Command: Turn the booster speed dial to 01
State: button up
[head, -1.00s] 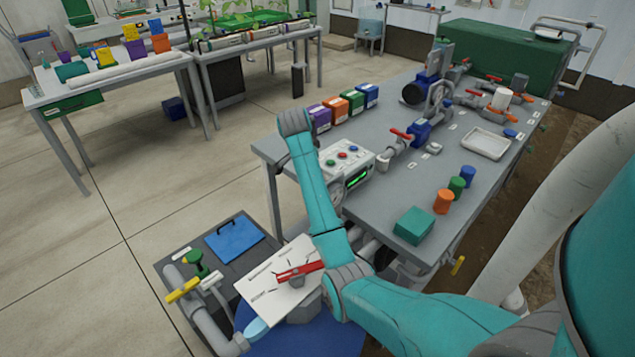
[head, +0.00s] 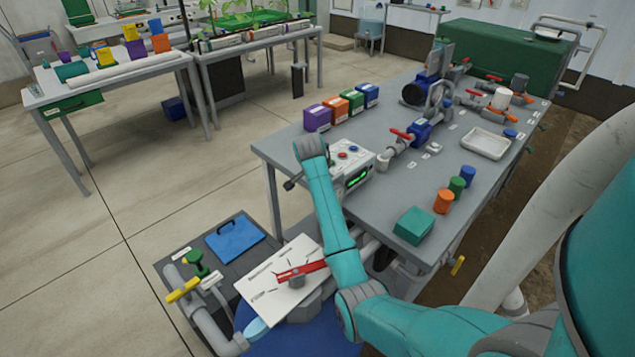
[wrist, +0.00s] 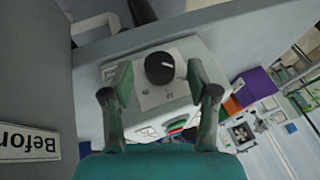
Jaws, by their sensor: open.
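The booster speed dial is a round black knob (wrist: 160,68) with a white pointer mark, on the pale face of a control box (wrist: 188,52). In the wrist view the mark points to the right. My gripper (wrist: 159,76) is open, with one finger on each side of the dial and a gap visible on both sides. My arm hides the dial there.
The grey bench (head: 400,180) holds a purple box (head: 317,119) and other coloured boxes behind the control box, and pipes with red-handled valves to its right. A white board with a red lever (head: 302,271) stands below my arm. A sign (wrist: 28,146) shows at the wrist view's left.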

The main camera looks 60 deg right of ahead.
jog(key=shift+w+d+f, duration=0.15)
jog(key=shift+d+f, duration=0.15)
jog(key=shift+f, duration=0.3)
grip_shut()
jog(key=shift+w+g, duration=0.15)
jog(key=shift+g, duration=0.55)
jog(key=shift+n+g+y, duration=0.3)
jog(key=shift+g+y, duration=0.1)
jog(key=shift+g, duration=0.2)
grip_release()
jog(key=shift+r, duration=0.15)
